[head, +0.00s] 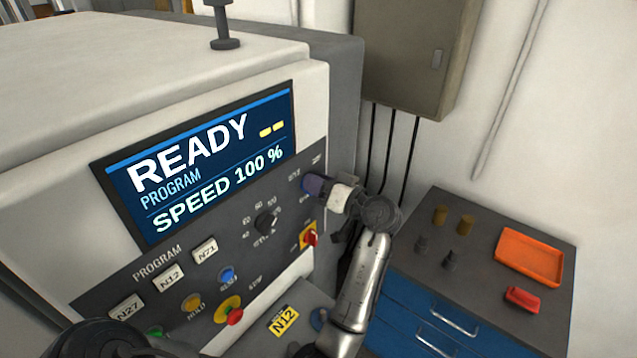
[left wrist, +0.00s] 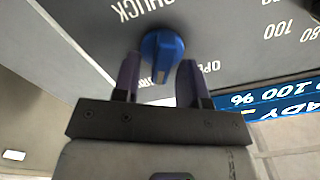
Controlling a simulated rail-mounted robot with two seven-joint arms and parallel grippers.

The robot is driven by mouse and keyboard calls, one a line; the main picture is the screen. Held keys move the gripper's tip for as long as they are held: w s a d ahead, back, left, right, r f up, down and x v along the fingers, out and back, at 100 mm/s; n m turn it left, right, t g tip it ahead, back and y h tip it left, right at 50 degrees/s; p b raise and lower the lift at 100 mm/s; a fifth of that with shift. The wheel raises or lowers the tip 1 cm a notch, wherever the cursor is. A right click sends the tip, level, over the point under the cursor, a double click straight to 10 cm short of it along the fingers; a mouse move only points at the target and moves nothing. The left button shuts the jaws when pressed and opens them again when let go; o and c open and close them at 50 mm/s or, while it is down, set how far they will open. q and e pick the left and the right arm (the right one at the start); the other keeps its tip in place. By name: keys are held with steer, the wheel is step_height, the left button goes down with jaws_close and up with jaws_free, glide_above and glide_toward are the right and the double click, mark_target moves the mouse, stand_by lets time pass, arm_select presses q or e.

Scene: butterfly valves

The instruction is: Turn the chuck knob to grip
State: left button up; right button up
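The blue chuck knob (left wrist: 162,55) sits on the grey panel, with the word CHUCK above it and OPEN to its right in the left wrist view. Another label below it is partly hidden by a finger. My left gripper (left wrist: 158,78) is at the knob, its two dark fingers apart, one on each side of it. I cannot tell whether either finger touches it. In the head view my left gripper (head: 318,186) reaches the panel's right end and mostly hides the knob. My right gripper is not in view.
The machine's screen (head: 205,160) reads READY and SPEED 100 %. A speed dial (head: 267,223) and a red-and-yellow switch (head: 309,237) are close to the left gripper. A blue-drawered cabinet (head: 420,312) stands right, with an orange tray (head: 530,256) on top.

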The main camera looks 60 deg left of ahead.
arm_select(q)
steer(key=b+v, duration=0.3)
steer(key=v, duration=1.1)
steer(key=shift+b, duration=0.3)
steer(key=shift+s+a, duration=0.1)
steer(key=p+x, duration=0.3)
steer(key=x, duration=1)
steer(key=shift+a+p, duration=0.3)
steer(key=shift+a, duration=0.05)
steer(key=shift+s, duration=0.1)
steer(key=shift+d, duration=0.1)
